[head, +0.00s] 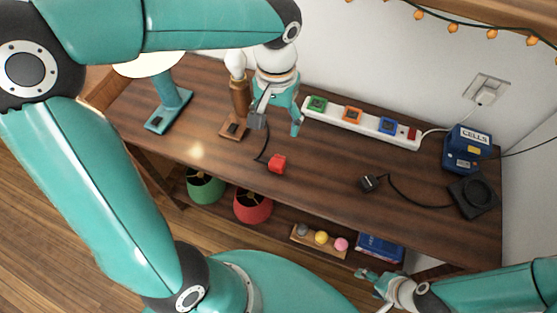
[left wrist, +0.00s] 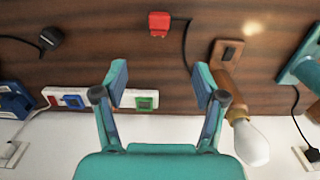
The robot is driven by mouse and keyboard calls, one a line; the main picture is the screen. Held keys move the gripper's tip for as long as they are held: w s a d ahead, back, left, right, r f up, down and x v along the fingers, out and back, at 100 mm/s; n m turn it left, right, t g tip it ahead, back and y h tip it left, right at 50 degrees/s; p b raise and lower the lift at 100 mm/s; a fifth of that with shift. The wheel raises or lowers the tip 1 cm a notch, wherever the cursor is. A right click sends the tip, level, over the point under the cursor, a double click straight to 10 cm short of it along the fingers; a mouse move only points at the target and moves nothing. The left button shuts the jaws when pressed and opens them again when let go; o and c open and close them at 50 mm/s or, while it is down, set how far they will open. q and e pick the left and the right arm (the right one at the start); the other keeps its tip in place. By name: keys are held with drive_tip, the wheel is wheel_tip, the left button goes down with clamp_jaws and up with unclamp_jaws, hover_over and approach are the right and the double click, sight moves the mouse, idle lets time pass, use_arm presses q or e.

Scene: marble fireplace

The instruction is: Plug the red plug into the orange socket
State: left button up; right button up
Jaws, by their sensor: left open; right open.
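The red plug (head: 277,163) lies on the brown tabletop with a black cord running back from it. It also shows at the top of the left wrist view (left wrist: 159,23). The orange socket (head: 352,115) is on the white power strip (head: 333,119) near the wall, between the green and blue sockets. In the left wrist view a finger hides the orange socket. My left gripper (head: 277,124) is open and empty above the table, behind the plug and left of the strip. My right gripper (head: 369,277) is open and empty at the lower right, below the tabletop's front edge.
A wooden lamp with a bulb (left wrist: 249,143) stands close beside my left gripper. A teal lamp (head: 170,106) is at the left. A black plug (head: 371,183), a black charger base (head: 474,194) and a blue box (head: 465,147) are at the right.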

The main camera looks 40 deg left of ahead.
use_arm(q)
approach(278, 161)
wheel_tip(278, 161, down, 5)
drive_tip(key=shift+a+f+b, duration=0.1)
drive_tip(key=shift+a+b, duration=0.05)
drive_tip(key=shift+b, duration=0.2)
drive_tip(key=shift+f, duration=0.1)
drive_tip(key=shift+f, duration=2.6)
drive_tip(key=shift+c, duration=0.4)
drive_tip(key=c, duration=1.1)
drive_tip(key=shift+r, duration=0.1)
wheel_tip(278, 161, up, 20)
drive_tip(key=shift+f+p, duration=0.1)
drive_tip(key=shift+p, duration=0.6)
